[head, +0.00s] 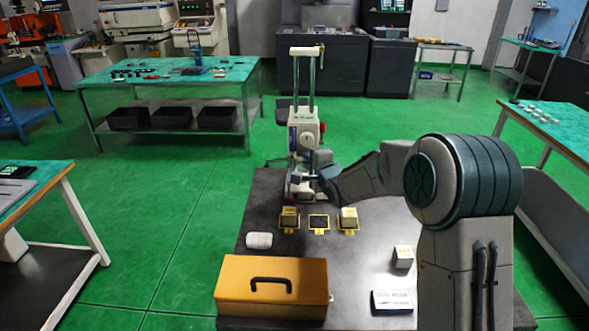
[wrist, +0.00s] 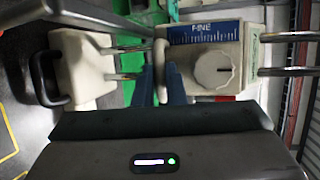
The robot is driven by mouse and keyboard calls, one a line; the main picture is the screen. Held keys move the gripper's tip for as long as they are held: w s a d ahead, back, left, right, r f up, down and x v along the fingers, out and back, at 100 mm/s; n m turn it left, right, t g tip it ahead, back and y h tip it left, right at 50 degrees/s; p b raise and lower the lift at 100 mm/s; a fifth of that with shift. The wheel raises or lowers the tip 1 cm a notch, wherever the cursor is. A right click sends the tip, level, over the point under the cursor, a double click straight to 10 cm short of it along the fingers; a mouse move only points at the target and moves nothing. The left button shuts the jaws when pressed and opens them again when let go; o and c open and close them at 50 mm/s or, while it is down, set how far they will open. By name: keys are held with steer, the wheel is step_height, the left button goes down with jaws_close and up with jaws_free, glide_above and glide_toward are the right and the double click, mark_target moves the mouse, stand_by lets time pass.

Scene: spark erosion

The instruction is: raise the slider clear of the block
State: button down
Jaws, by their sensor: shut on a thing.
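The slider (head: 307,127) is a pale box on two upright rods of a stand at the back of the dark table. In the wrist view, which is turned sideways, the slider (wrist: 205,65) shows a round knob and a blue "FINE" scale. My gripper (head: 316,166) reaches it from the right. In the wrist view my gripper's blue fingers (wrist: 161,88) are shut on a pale bar-like handle (wrist: 160,62) beside the slider. A pale block-like part with a black handle (wrist: 78,70) sits lower on the rods, a gap of bare rod apart from the slider.
Yellow-edged holders (head: 319,222) stand in a row before the stand, two with small blocks. A yellow toolbox (head: 272,287), a white roll (head: 259,240) and small white boxes (head: 402,257) lie on the dark table (head: 362,262). The rods (head: 312,85) are bare above the slider.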

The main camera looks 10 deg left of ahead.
step_height(320, 180, up, 2)
steer(key=shift+r, duration=0.1)
steer(key=c, duration=1.5)
jaws_free()
steer(key=shift+s, duration=0.1)
steer(key=b+v, duration=0.1)
steer(key=v, duration=1.2)
steer(key=shift+s+d+b, duration=0.2)
steer(key=shift+s+b, duration=0.05)
steer(key=shift+b, duration=0.1)
